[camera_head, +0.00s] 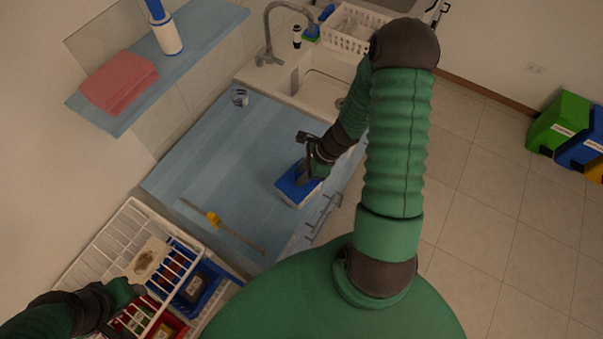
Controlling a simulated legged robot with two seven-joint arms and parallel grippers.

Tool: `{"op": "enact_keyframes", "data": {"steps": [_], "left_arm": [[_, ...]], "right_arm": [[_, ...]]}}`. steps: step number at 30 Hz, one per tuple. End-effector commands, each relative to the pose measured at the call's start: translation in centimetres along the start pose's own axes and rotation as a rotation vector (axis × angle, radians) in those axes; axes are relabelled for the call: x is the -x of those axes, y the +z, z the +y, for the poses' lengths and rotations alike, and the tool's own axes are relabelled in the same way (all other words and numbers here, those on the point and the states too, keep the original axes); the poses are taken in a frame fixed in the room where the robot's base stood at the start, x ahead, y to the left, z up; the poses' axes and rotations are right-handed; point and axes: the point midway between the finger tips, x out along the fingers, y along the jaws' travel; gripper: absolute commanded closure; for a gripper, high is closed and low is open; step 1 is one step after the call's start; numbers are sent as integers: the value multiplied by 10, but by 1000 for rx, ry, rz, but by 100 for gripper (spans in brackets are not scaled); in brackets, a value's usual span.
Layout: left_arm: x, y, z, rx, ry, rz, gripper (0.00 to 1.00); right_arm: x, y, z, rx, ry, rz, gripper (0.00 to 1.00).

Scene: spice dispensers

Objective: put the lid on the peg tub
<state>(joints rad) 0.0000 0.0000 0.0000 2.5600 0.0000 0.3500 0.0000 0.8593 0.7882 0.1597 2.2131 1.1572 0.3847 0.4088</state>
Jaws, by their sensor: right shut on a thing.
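The peg tub (299,203) is a pale box on the blue counter, close to its front edge. The blue lid (287,186) lies over the top of the tub. I cannot tell whether it is seated or slightly above the rim. My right gripper (308,176) reaches down from the upper right and is shut on the blue lid; the gripper hides part of its right side. My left gripper (130,290) is at the lower left over the white wire rack, and its fingers are too unclear to tell open from shut.
The sink (322,90) and tap (268,40) are behind. The counter's middle is clear.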

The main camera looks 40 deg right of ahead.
Motion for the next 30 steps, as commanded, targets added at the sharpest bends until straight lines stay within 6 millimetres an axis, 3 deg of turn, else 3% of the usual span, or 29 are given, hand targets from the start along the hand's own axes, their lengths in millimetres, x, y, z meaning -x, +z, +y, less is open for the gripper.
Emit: {"op": "enact_keyframes", "data": {"steps": [30], "left_arm": [[-8, 2, 0, 0, 0, 0, 49]], "right_arm": [[-6, -3, 0, -1, 0, 0, 100]]}}
